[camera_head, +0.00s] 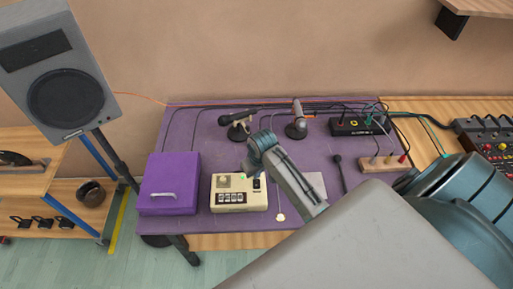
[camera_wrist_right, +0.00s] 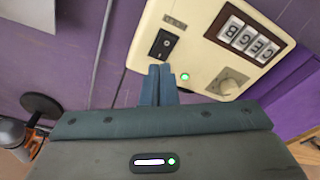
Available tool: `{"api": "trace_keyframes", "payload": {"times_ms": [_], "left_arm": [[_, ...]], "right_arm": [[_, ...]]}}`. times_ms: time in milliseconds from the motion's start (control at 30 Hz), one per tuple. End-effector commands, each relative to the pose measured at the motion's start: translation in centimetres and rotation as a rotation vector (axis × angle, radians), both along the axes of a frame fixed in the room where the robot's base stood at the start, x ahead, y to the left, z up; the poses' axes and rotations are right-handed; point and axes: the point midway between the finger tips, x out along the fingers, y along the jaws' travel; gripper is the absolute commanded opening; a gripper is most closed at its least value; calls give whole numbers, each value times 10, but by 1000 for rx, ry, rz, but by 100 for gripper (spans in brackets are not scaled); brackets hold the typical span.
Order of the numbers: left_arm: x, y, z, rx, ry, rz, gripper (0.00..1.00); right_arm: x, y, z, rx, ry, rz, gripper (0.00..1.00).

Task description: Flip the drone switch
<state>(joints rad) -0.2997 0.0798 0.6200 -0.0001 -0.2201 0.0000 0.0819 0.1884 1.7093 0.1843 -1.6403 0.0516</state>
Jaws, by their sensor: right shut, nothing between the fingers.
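The cream drone box (camera_head: 226,206) sits on the purple table, with a knob, a row of letter keys and a black rocker switch (camera_head: 257,183). In the right wrist view the switch (camera_wrist_right: 164,43) is near the box's edge, beside a green light (camera_wrist_right: 185,76) that is lit. I cannot tell which way the rocker is pressed. My right gripper (camera_wrist_right: 160,72) is shut and empty, its fingertips over the box's edge close to the switch. I cannot tell whether they touch the box. My left gripper is not in view.
A purple case (camera_head: 168,183) is left of the box. A black pedal box (camera_head: 357,126) and a wooden block with plugs (camera_head: 383,162) are at the right. Cables run along the table's back.

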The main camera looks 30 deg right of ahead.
Motion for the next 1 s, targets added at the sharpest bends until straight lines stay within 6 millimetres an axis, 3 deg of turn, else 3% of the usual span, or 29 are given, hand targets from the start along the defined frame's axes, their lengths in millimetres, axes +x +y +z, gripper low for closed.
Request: {"api": "trace_keyframes", "payload": {"times_ms": [533, 1000], "left_arm": [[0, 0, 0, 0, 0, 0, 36], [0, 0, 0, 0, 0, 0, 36]], "right_arm": [[1, 0, 43, 1, -3, 0, 0], [0, 0, 47, 0, -1, 0, 0]]}}
